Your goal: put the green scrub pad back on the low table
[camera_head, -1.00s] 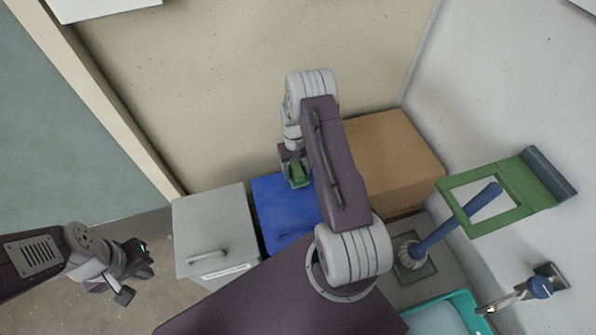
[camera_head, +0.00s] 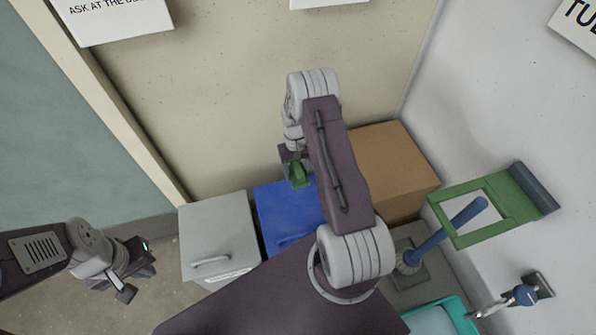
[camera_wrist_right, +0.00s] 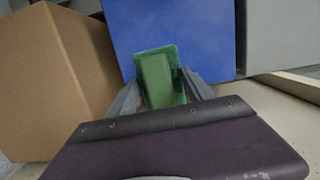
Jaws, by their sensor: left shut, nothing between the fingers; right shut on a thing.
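The green scrub pad (camera_head: 299,174) is held in my right gripper, above the blue bucket lid near the wall. In the right wrist view the pad (camera_wrist_right: 158,78) sits between the two grey fingers of my right gripper (camera_wrist_right: 160,95), which is shut on it. Behind the pad in that view is the blue surface (camera_wrist_right: 185,25). My left gripper (camera_head: 138,278) is shut and empty at the lower left, over the floor, left of the grey bucket. I cannot make out the low table for certain.
A grey lidded bucket (camera_head: 217,232) stands left of the blue bucket (camera_head: 285,212). A brown box (camera_head: 392,160) stands to the right, close to my right arm. A green frame (camera_head: 490,222), a blue handle (camera_head: 450,226) and a teal tub (camera_head: 462,312) are further right.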

